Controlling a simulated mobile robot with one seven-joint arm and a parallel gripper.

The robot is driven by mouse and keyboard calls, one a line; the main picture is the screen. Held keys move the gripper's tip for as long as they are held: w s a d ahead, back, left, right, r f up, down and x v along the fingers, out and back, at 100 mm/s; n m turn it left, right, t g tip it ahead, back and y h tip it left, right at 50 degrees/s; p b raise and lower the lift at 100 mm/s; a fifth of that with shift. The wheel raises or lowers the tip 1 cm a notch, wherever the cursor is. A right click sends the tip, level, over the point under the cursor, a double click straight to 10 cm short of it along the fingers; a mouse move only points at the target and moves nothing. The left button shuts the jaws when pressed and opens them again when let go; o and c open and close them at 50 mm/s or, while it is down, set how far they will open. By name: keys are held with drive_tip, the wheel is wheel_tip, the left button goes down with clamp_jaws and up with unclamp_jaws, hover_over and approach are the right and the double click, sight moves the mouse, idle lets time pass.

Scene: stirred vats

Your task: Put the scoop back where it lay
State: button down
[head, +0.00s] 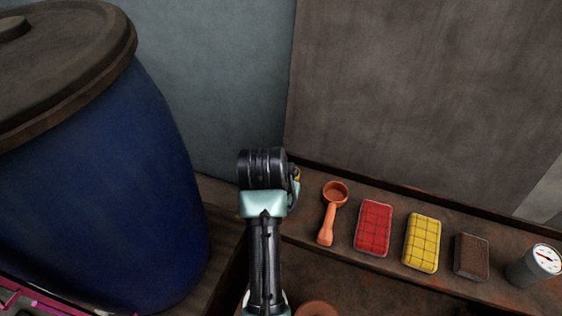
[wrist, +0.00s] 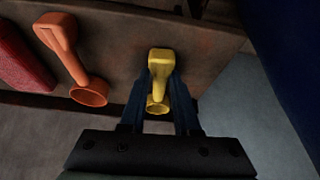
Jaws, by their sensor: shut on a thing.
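A yellow scoop (wrist: 159,62) is between the fingers of my gripper (wrist: 161,82) in the wrist view, its small round bowl towards the palm. My gripper is shut on it. The scoop is over the shelf (wrist: 120,55), next to an orange scoop (wrist: 78,65); I cannot tell whether it touches the shelf. In the head view my wrist hides most of the yellow scoop, and only a yellow sliver (head: 297,174) shows. The orange scoop (head: 329,215) lies on the shelf to the right of my wrist.
Right of the orange scoop lie a red pad (head: 373,228), a yellow pad (head: 422,243), a brown block (head: 471,256) and a dial gauge (head: 541,262). A large blue vat (head: 100,180) with a brown lid stands at left. A wall panel (head: 430,90) rises behind the shelf.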

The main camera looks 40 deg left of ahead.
drive_tip(key=shift+f, duration=0.15)
drive_tip(key=c, duration=0.6)
unclamp_jaws()
drive_tip(key=shift+o, duration=0.2)
drive_tip(key=p+v, duration=0.5)
drive_tip(key=v, duration=0.8)
drive_tip(key=shift+w, duration=0.1)
